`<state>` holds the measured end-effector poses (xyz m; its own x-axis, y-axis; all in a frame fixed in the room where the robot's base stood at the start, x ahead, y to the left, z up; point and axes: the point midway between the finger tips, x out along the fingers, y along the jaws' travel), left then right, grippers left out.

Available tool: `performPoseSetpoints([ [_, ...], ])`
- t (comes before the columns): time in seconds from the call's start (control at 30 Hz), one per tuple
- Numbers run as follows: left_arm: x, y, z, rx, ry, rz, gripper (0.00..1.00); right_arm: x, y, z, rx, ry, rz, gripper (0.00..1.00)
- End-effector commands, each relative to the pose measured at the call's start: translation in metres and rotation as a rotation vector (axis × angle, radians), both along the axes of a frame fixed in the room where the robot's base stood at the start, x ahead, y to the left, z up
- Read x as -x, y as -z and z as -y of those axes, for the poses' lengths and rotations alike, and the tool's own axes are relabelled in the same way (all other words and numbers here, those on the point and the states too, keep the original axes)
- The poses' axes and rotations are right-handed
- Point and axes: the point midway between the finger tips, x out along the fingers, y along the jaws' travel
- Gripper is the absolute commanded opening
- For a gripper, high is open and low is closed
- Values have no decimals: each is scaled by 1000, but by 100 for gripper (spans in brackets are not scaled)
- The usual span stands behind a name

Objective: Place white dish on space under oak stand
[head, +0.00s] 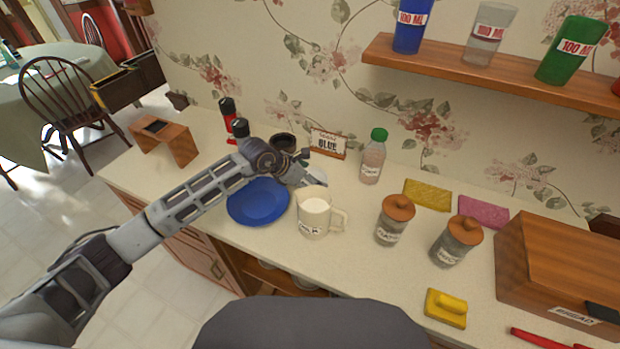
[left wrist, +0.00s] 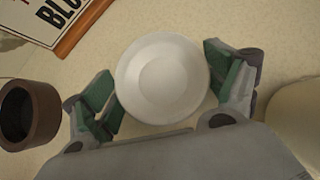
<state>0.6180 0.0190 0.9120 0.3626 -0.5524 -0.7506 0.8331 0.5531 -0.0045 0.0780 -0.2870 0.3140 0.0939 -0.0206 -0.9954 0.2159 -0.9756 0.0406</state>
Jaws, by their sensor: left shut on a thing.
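The white dish (left wrist: 162,78) is small and round and lies between the fingers of my left gripper (head: 297,170) in the left wrist view. The gripper is shut on its rim from both sides. In the head view the dish (head: 318,178) is partly hidden by the gripper, just behind the white measuring jug. The oak stand (head: 168,128) is a small wooden bridge at the counter's left end, with an open space beneath it and a dark inset on top. My right gripper is not in view.
A blue plate (head: 258,202) lies below my left forearm. A labelled jug (head: 314,215) stands in front of the gripper. A dark cup (head: 283,143), a sign (head: 327,144) and a red-and-black bottle (head: 228,117) stand behind. Lidded jars (head: 394,222) are to the right.

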Motion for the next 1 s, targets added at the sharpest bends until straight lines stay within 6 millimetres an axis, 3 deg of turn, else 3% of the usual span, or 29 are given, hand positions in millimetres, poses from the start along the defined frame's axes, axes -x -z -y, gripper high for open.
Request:
performPoseSetpoints([
  [0.1,0,2,0,0,0,0,62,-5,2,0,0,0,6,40],
  [0.13,0,3,0,0,0,0,88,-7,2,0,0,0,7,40],
  [0.23,0,2,0,0,0,0,100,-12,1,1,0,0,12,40],
  [0.67,0,1,0,0,0,0,100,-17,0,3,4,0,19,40],
  [1.0,5,-11,-9,0,-1,1,100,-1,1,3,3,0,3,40],
])
